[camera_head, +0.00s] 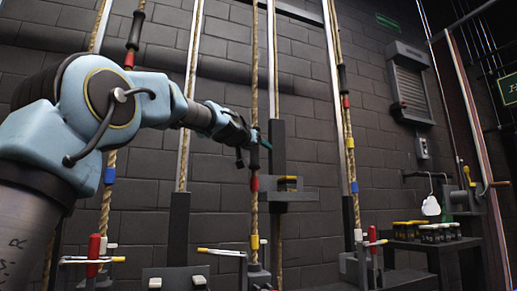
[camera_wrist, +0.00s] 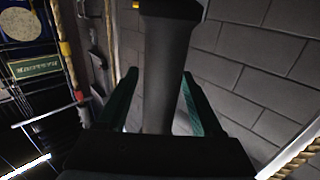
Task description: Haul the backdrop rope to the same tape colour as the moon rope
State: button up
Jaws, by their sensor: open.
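My gripper (camera_head: 258,143) is at the middle rope (camera_head: 254,215) in the head view, with its jaws apart. In the wrist view its green fingers (camera_wrist: 160,105) stand either side of a dark sleeve (camera_wrist: 165,70), with gaps visible. Below it this rope has red tape (camera_head: 254,184) and yellow tape (camera_head: 254,242). The right rope (camera_head: 348,122) has a black sleeve (camera_head: 342,77), then red, yellow and blue tape. The left rope (camera_head: 107,200) has a black sleeve (camera_head: 135,30), red tape and blue tape. I cannot tell which rope is the moon or backdrop rope.
Red-handled levers (camera_head: 93,255) (camera_head: 372,240) stand at the left and right ropes. A dark post bracket (camera_head: 287,195) is close right of the middle rope. A pale round disc (camera_wrist: 25,20) and a green sign (camera_wrist: 35,65) show in the wrist view.

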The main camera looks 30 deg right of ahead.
jog(key=b+v, duration=0.5)
jog(key=v, duration=0.5)
jog(key=shift+s+a+b, duration=0.25)
jog(key=shift+b, duration=0.05)
dwell(0.4)
